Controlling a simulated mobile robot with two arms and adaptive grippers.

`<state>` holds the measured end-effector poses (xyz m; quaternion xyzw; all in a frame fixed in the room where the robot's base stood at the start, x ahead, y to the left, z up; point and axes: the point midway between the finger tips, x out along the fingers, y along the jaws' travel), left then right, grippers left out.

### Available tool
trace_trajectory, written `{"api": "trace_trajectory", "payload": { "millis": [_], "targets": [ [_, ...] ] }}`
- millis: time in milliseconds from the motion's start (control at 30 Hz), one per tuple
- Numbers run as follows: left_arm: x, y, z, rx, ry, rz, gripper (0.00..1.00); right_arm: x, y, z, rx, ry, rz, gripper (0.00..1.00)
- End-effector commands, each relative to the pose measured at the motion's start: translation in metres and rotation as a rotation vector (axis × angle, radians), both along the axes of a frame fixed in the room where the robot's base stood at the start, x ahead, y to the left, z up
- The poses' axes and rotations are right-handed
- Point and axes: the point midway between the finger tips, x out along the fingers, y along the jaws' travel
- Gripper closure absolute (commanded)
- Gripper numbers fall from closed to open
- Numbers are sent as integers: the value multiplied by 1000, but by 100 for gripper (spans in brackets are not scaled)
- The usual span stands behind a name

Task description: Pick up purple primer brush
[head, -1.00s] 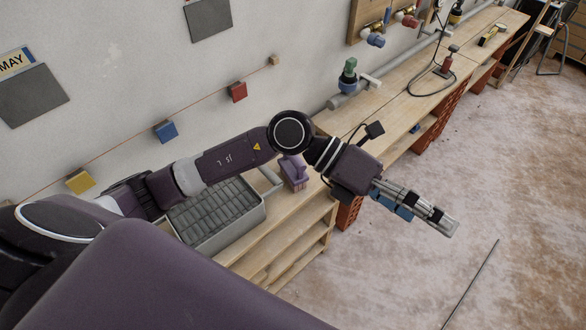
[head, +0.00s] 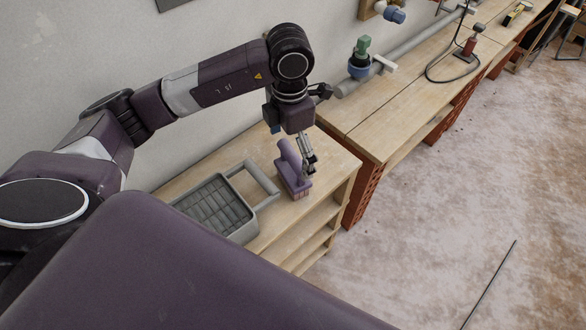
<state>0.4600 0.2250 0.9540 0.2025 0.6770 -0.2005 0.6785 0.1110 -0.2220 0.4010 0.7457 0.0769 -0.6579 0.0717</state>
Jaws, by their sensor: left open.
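The purple primer brush (head: 291,176) stands on the light wooden shelf top, to the right of a grey tray. It has a purple handle, and its block rests low near the shelf's right end. My left gripper (head: 311,168) points down at the brush, right beside its right side and partly in front of it. The gripper is open. Whether a finger touches the brush cannot be told. My right gripper is not in view.
The grey tray (head: 262,185) with a ribbed inside and a raised handle lies left of the brush. A longer wooden bench (head: 370,125) on red brick supports holds a grey pipe, a green and blue fitting (head: 360,62) and a cabled tool (head: 468,47). Open floor lies to the right.

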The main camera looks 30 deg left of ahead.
Motion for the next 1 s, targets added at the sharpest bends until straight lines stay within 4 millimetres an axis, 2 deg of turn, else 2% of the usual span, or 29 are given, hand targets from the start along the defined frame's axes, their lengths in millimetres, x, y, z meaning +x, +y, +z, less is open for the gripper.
{"api": "trace_trajectory", "payload": {
  "millis": [100,233,467,600,900,1000],
  "targets": [
    [0,0,-11,1,4,2,0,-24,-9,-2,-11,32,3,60],
    [-1,0,-25,0,6,0,0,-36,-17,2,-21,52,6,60],
    [3,-3,-54,-1,7,1,0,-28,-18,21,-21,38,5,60],
    [4,-3,-74,0,5,0,0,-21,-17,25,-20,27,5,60],
    [5,-3,-80,-1,1,-1,0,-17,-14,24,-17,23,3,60],
    [5,-3,-80,-1,1,-1,10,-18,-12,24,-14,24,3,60]
  ]
}}
